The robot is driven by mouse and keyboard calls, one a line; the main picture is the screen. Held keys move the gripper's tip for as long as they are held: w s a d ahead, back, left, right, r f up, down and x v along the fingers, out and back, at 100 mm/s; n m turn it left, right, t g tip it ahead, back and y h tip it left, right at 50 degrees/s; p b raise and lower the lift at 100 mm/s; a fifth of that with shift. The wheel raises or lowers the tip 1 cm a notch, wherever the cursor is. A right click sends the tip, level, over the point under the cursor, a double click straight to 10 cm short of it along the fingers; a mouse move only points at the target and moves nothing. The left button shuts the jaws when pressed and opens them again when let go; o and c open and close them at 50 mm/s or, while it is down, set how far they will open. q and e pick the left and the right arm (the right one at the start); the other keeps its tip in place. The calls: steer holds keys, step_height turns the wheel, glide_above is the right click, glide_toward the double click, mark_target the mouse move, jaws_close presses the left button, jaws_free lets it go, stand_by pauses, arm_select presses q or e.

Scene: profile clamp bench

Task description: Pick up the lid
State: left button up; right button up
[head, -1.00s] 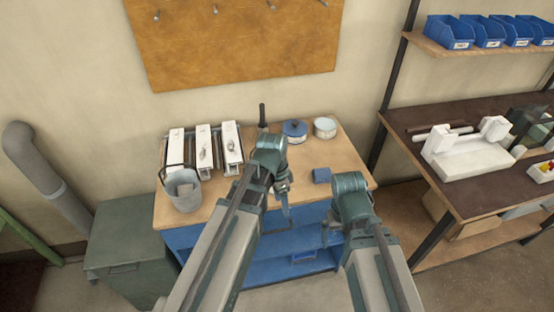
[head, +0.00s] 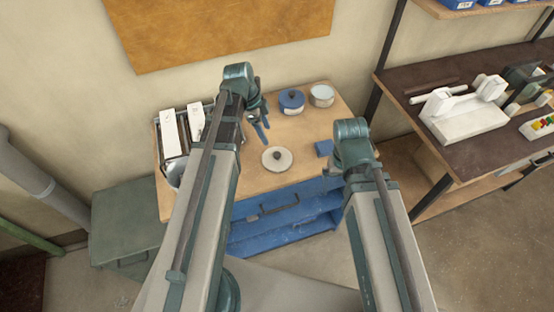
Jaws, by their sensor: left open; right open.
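An open, pale pot (head: 321,99) stands at the back right of the table. A blue pot (head: 291,108) with its own lid on stands beside it. My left gripper (head: 262,129) is open and empty, above the table and up-left of the lid in the picture. My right gripper (head: 339,170) is open, right of the lid near the front edge; its fingers are mostly hidden by its arm.
A green cabinet (head: 125,215) stands at left. A dark bench (head: 470,145) with white equipment is at right.

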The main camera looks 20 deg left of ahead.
mark_target(277, 154)
arm_select(q)
steer(key=b+x, duration=1)
steer(key=x, duration=0.2)
steer(key=shift+b, duration=0.4)
steer(key=shift+d, duration=0.1)
steer(key=shift+c, duration=0.2)
jaws_close()
